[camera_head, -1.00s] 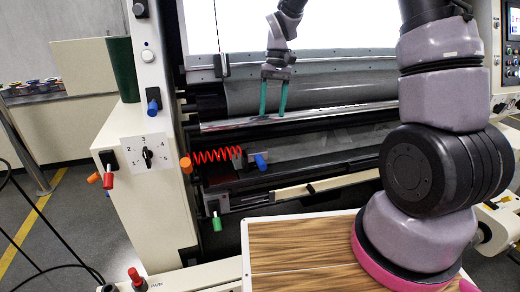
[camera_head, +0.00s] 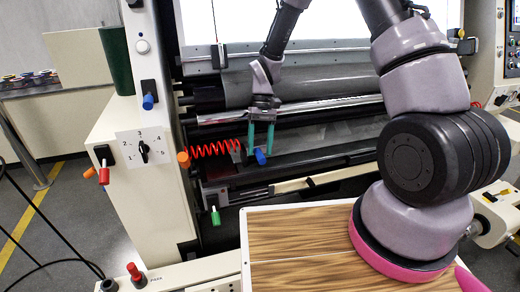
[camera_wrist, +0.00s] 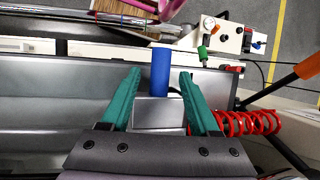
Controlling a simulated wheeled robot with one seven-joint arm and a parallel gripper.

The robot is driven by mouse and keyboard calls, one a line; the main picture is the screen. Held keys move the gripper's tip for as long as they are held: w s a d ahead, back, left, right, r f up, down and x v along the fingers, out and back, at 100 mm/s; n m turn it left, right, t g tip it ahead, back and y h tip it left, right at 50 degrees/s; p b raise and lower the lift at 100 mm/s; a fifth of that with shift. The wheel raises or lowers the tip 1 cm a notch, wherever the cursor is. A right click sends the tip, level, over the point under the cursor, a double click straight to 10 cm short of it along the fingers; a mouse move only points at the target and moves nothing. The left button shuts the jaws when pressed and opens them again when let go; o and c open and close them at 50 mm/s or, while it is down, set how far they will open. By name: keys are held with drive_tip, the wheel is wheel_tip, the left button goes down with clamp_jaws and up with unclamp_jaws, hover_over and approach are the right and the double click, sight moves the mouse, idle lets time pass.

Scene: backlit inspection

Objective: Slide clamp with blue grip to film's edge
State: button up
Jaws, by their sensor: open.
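The clamp's blue grip (camera_wrist: 160,72) stands up between the two green fingers of my gripper (camera_wrist: 160,88) in the wrist view, with a visible gap on each side. Below the grip is the clamp's pale metal block (camera_wrist: 158,112). In the head view my gripper (camera_head: 261,151) points down at the clamp, and the blue grip (camera_head: 260,156) shows at the fingertips. The gripper is open and holds nothing. The grey film (camera_head: 300,83) runs over the rollers behind the arm; its edge near the clamp is hard to make out.
A red coiled hose (camera_head: 212,149) joins the clamp on its left; it lies close to one finger in the wrist view (camera_wrist: 250,122). A green knob (camera_head: 215,216) and an orange knob (camera_head: 183,159) stick out nearby. A wood-topped table (camera_head: 310,240) stands in front.

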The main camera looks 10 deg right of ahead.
drive_tip(key=shift+s+f, duration=0.2)
drive_tip(key=shift+f, duration=0.2)
clamp_jaws()
idle(1.2)
